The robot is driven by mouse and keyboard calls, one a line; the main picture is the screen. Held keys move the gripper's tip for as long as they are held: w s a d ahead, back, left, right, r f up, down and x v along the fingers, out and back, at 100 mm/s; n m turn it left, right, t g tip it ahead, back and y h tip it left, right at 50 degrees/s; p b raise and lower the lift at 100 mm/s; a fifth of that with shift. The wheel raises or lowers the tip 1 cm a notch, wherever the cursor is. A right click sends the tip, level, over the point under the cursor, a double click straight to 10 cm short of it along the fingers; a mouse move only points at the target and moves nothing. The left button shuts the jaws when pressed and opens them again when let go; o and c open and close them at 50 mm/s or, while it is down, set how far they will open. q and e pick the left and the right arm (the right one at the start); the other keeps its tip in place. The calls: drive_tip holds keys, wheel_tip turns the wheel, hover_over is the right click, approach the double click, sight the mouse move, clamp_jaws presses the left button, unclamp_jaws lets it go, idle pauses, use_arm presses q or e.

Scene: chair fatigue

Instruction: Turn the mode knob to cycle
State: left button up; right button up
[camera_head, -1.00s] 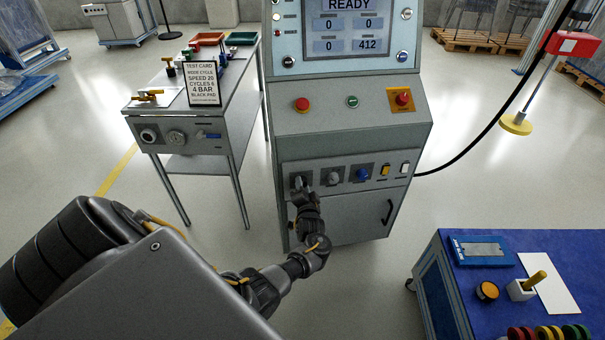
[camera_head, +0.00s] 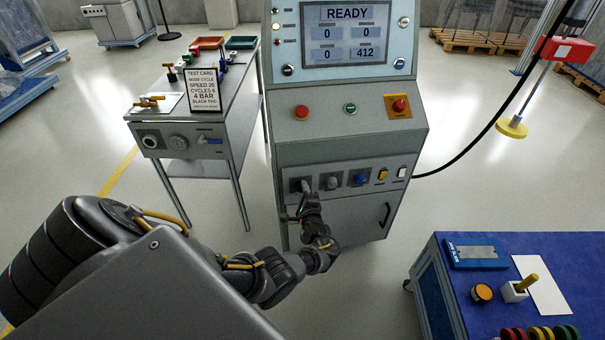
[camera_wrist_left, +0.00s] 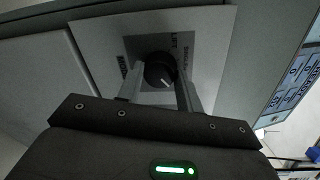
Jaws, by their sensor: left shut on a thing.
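The mode knob (camera_wrist_left: 158,72) is round and black with a white pointer line, on a grey plate with lettering around it. My right gripper is not in view.
The machine (camera_head: 350,135) shows READY on its screen (camera_head: 346,35). A grey knob (camera_head: 332,183), a blue knob (camera_head: 361,179) and two switches sit right of my gripper. A test card (camera_head: 203,90) stands on the left bench. A blue table (camera_head: 550,250) is at the lower right.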

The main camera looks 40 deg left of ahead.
use_arm(q)
drive_tip(key=shift+m, duration=0.6)
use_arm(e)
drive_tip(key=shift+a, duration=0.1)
use_arm(q)
drive_tip(key=o, duration=1)
drive_tip(key=f+p+v, duration=0.1)
drive_tip(key=p+v, duration=0.2)
drive_tip(key=v, duration=0.7)
drive_tip(key=shift+s+d+r, duration=0.2)
drive_tip(key=shift+d+r, duration=0.2)
drive_tip(key=shift+r, duration=0.05)
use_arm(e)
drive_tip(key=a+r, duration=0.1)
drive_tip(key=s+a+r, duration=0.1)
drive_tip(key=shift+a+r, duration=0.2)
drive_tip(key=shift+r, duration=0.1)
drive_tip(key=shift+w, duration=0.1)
